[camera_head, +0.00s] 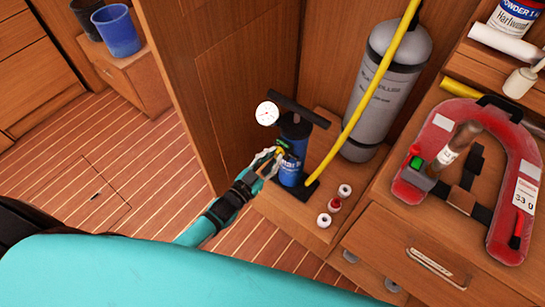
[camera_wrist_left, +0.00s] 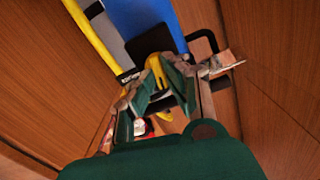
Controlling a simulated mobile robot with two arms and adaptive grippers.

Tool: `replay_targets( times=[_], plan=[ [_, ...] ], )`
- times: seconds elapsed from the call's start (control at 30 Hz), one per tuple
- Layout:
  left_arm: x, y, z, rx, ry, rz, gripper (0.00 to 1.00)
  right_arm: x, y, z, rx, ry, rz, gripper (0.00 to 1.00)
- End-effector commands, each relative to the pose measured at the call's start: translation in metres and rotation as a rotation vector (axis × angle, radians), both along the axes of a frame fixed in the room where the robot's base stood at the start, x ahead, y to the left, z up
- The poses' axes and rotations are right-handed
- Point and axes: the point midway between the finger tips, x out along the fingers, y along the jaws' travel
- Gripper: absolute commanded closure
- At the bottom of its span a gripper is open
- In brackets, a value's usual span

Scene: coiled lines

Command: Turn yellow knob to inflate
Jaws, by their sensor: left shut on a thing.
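A blue hand pump (camera_head: 291,172) with a black T-handle (camera_head: 298,108) and a round white gauge (camera_head: 266,113) stands on a low wooden ledge. My left gripper (camera_head: 271,158) reaches the pump's left side from below left. The yellow knob (camera_head: 279,151) shows small at the fingertips in the head view. In the left wrist view the knob (camera_wrist_left: 156,70) sits between the two fingers of my left gripper (camera_wrist_left: 160,85), which are shut on it. The fingers partly hide the knob, so its turn angle cannot be read. My right gripper is not in view.
A grey gas cylinder (camera_head: 389,85) stands right of the pump, with a yellow hose (camera_head: 374,88) running past it to the pump. Small white and red spools (camera_head: 334,205) lie on the ledge. A red horseshoe-shaped float (camera_head: 425,165) lies on the cabinet at right. A wooden panel rises behind the pump.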

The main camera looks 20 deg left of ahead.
Motion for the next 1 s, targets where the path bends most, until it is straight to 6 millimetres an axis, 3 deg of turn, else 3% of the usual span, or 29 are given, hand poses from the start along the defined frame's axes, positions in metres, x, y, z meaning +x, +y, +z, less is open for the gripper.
replay_targets(
  times=[1.0],
  plan=[
    [-0.002, -0.003, -0.005, 0.894, -0.322, -0.001, 1.0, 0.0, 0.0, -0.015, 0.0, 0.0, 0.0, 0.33]
  ],
)
